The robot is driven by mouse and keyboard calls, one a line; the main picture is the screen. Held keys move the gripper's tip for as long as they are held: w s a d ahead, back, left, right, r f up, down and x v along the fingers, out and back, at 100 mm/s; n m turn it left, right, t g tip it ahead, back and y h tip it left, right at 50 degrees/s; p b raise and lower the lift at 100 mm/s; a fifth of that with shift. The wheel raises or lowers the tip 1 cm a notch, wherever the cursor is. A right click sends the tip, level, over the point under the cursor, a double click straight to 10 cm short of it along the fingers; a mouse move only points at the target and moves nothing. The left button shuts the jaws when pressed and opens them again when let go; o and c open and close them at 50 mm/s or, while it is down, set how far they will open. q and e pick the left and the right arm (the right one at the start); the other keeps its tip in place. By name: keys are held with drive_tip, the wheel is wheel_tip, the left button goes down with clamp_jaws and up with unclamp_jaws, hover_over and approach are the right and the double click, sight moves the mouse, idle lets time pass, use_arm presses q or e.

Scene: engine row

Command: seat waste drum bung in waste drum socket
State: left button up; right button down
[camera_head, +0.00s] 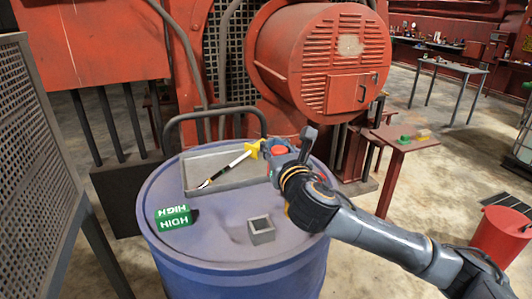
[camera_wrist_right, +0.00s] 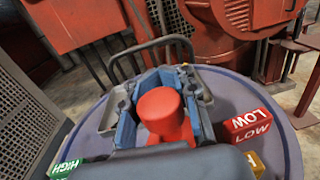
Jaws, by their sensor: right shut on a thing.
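My right gripper (camera_head: 277,153) is above the far right part of the blue drum (camera_head: 170,240). It is shut on a red bung (camera_wrist_right: 165,112), whose rounded red top stands between the blue-padded fingers in the wrist view (camera_wrist_right: 160,100). In the head view only a bit of the bung's red (camera_head: 279,150) shows. The grey square socket (camera_head: 261,231), open at the top, stands on the drum top nearer the front, apart from the bung. The socket cannot be made out in the wrist view. My left gripper is not in view.
A grey tray (camera_head: 200,165) with a yellow-ended brush (camera_head: 228,165) lies on the drum top. A green HIGH block (camera_head: 174,217) sits at left; a red LOW block (camera_wrist_right: 248,124) sits at right in the wrist view. A mesh panel (camera_head: 30,130) stands at left.

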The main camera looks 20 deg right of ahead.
sight(282, 149)
drive_tip(key=s, duration=0.1)
drive_tip(key=s+r, duration=0.1)
drive_tip(key=s, duration=0.2)
drive_tip(key=shift+d+r, duration=0.1)
drive_tip(key=shift+r, duration=0.3)
drive_tip(key=shift+s+r, duration=0.15)
drive_tip(key=shift+r, duration=0.05)
drive_tip(key=a+y+p, duration=0.1)
drive_tip(key=p, duration=0.1)
drive_tip(key=a+n+y+p, duration=0.1)
drive_tip(key=p, duration=0.1)
drive_tip(key=w+a+y+p, duration=0.1)
drive_tip(key=p, duration=0.2)
drive_tip(key=shift+r+n, duration=0.25)
drive_tip(key=shift+n, duration=0.15)
drive_tip(key=a+f+n+y+p, duration=0.1)
drive_tip(key=s+a+f+n+y+p, duration=0.1)
drive_tip(key=a+p, duration=0.1)
drive_tip(key=a+f+g+y+p, duration=0.1)
drive_tip(key=y+p, duration=0.1)
drive_tip(key=shift+s+a+f+n, duration=0.15)
drive_tip(key=shift+s+f+n, duration=0.15)
drive_tip(key=shift+s+n, duration=0.1)
drive_tip(key=shift+p, duration=0.4)
drive_tip(key=shift+f+b, duration=3.25)
drive_tip(key=shift+f, duration=1.3)
